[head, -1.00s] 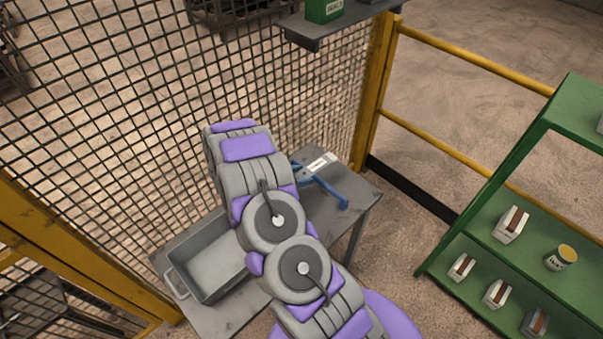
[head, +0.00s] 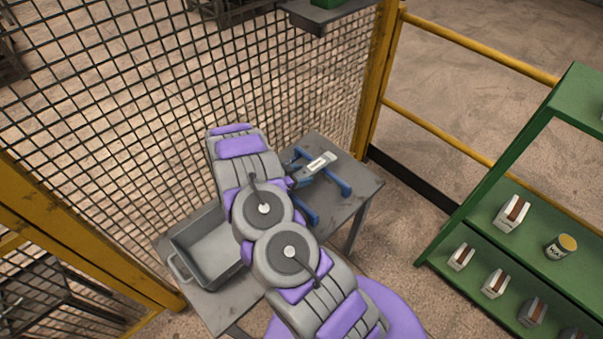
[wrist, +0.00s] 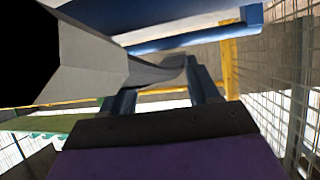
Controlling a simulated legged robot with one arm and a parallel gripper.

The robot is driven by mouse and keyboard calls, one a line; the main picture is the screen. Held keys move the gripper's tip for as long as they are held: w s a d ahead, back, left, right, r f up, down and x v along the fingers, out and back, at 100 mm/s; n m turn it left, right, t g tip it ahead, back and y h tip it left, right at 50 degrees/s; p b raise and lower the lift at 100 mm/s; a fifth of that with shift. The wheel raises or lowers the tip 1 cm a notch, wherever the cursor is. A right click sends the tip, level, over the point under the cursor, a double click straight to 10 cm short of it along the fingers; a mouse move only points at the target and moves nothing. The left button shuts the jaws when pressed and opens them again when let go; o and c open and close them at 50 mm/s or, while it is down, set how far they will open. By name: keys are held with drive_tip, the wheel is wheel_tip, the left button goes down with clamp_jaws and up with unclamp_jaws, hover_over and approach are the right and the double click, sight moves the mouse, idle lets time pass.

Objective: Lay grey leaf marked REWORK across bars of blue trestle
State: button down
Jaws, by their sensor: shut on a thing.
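The blue trestle (head: 337,186) stands on the grey table, partly hidden by my arm. A grey leaf (head: 310,171) with a pale label lies over the trestle in the head view; the label's lettering is too small to read. My gripper (head: 291,181) is at the leaf's near left end, shut on it, mostly hidden behind my arm. I cannot tell whether the leaf touches the bars. In the wrist view blue bars (wrist: 203,38) of the trestle cross close ahead, with a grey wedge shape at the left that I cannot clearly identify.
A grey open bin (head: 207,252) sits on the table (head: 358,190) left of my arm. Wire mesh fencing (head: 130,110) rises behind. A green rack (head: 490,225) with several small items stands at the right. A grey shelf (head: 325,18) hangs above.

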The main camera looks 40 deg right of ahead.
drive_tip(key=shift+d+f, duration=0.3)
drive_tip(key=shift+d, duration=0.2)
drive_tip(key=shift+a+f, duration=0.25)
drive_tip(key=shift+a, duration=0.15)
drive_tip(key=shift+d+f, duration=0.25)
drive_tip(key=shift+f, duration=0.05)
drive_tip(key=c, duration=0.6)
unclamp_jaws()
drive_tip(key=o, duration=0.4)
drive_tip(key=shift+a, duration=0.15)
